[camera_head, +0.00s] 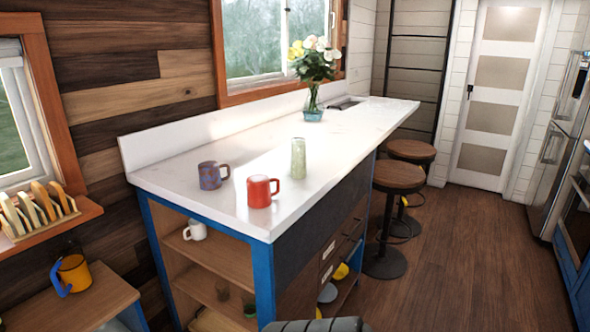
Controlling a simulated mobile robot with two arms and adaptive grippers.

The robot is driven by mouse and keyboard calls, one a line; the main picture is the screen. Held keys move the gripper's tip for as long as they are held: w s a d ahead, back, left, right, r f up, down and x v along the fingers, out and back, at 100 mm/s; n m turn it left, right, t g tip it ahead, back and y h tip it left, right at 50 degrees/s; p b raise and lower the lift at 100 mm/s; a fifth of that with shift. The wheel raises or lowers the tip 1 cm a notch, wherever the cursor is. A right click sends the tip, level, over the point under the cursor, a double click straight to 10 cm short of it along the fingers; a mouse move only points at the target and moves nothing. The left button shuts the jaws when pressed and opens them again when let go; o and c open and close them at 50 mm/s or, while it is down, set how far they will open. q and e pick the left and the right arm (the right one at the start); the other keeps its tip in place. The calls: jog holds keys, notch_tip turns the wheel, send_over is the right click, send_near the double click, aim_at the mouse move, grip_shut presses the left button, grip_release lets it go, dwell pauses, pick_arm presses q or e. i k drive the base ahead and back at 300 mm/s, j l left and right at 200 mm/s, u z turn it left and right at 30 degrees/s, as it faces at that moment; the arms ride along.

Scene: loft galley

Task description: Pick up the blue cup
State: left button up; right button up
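A blue-purple mug (210,175) with a brownish pattern stands upright on the near left part of the white countertop (180,188). Its handle points right. A red mug (261,191) stands to its right and a little nearer, apart from it. A yellow mug (73,273) with a blue handle sits lower left on a wooden surface. Neither of my grippers can be made out. Only a dark grey ribbed part, likely mine, shows at the bottom edge.
A pale green tumbler (298,158) and a vase of flowers (313,89) stand farther along the counter. A white mug (195,230) sits on the shelf below. Stools (396,178) stand along the counter's right side. The floor to the right is clear.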

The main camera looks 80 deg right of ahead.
aim_at(210, 179)
jog(key=z, duration=2)
jog(key=u, duration=0.3)
